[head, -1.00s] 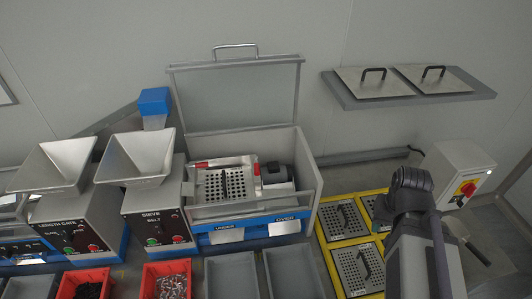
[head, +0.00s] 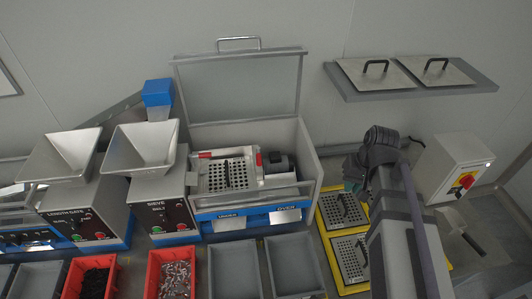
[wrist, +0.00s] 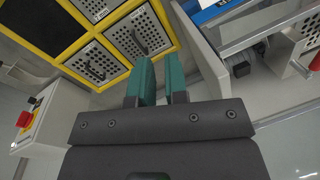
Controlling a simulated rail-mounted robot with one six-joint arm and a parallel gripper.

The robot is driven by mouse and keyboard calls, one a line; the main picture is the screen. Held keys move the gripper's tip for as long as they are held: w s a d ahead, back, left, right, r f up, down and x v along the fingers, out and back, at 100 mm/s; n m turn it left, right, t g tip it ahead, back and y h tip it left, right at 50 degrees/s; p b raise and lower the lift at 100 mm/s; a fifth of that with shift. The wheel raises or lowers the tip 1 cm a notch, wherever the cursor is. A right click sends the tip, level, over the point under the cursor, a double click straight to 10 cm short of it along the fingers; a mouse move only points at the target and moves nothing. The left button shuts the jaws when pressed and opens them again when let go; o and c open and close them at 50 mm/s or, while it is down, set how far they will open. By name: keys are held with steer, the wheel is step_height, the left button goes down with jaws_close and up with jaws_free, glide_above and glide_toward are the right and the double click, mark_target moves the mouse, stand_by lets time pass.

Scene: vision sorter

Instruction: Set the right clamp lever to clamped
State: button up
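The sieve box (head: 310,165) stands mid-picture in the head view with its lid up. Inside it, a perforated sieve plate (head: 214,178) with a black handle lies flat. The right clamp lever (head: 259,158) is a small red piece at the plate's right edge; the left clamp lever (head: 203,155) is red, at its upper left. Whether the right lever is clamped I cannot tell. One red lever shows at the right edge of the wrist view (wrist: 315,62). My gripper (wrist: 160,80) has green fingers, apart and empty, outside the box to its right.
Yellow-framed perforated plates (head: 346,212) lie right of the box, below my gripper. A switch box (head: 455,165) stands further right. Two covers rest on a wall shelf (head: 420,88). Grey bins (head: 234,270) and red bins (head: 172,275) line the front.

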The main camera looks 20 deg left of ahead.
mark_target(259, 164)
steer(key=w+a+r+y, duration=0.1)
steer(key=w+a, duration=0.2)
steer(key=a, duration=0.2)
steer(key=w+a+r+n+g+y, duration=0.1)
steer(key=w+a+r+y, duration=0.1)
steer(key=w+a, duration=0.2)
steer(key=w+a+r+n+g+y+p, duration=0.1)
steer(key=w+a+r+y, duration=0.1)
steer(key=a, duration=0.5)
steer(key=shift+w+a+r, duration=0.15)
steer(key=shift+w, duration=0.55)
jaws_close()
steer(key=shift+s+a+r+n+g+y, duration=0.15)
steer(key=shift+s+r+n+g+y, duration=0.15)
steer(key=shift+y, duration=0.1)
steer(key=shift+f, duration=0.1)
steer(key=a+r+b+x, duration=0.1)
steer(key=b+x, duration=0.7)
steer(key=x, duration=0.5)
steer(key=shift+s+a+r, duration=0.25)
steer(key=shift+s+a, duration=0.1)
steer(key=shift+a, duration=0.1)
steer(key=shift+d, duration=0.1)
